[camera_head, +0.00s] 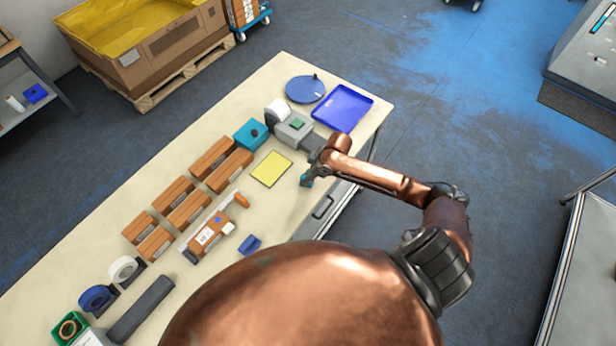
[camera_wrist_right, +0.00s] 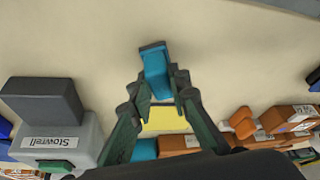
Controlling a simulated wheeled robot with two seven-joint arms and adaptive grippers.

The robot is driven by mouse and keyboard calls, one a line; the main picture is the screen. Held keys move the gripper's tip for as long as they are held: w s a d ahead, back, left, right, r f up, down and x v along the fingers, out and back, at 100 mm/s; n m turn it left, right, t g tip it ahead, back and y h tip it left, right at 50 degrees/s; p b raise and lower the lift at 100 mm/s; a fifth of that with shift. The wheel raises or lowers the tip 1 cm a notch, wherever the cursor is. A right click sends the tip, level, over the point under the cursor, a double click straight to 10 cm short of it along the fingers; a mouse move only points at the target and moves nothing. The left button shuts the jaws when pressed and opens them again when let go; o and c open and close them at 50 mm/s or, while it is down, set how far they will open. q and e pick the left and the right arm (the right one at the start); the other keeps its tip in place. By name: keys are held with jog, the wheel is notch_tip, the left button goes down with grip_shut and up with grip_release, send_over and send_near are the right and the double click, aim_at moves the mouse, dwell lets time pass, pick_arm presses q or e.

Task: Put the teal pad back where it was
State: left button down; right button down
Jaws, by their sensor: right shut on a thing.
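My right gripper (camera_head: 310,174) reaches in from the right, over the bench's near edge. It is shut on the teal pad (camera_head: 306,182), a small block with a dark end. In the right wrist view the teal pad (camera_wrist_right: 156,70) sits between the fingertips of my right gripper (camera_wrist_right: 160,92), with plain bench top beyond it. I cannot tell whether the pad touches the bench. My left gripper is not in view.
A yellow sheet (camera_head: 271,168) lies left of my right gripper. A grey label printer (camera_head: 293,128), a teal box (camera_head: 251,134), a blue tray (camera_head: 343,107) and a round blue dish (camera_head: 305,89) stand farther back. Several brown boxes (camera_head: 188,209) stand left. A small blue block (camera_head: 249,244) lies nearer.

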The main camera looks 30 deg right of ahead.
jog(key=shift+f, duration=0.15)
jog(key=shift+f, duration=0.1)
jog(key=c, duration=1.8)
grip_release()
jog(key=v, duration=1.2)
jog(key=shift+b, duration=0.3)
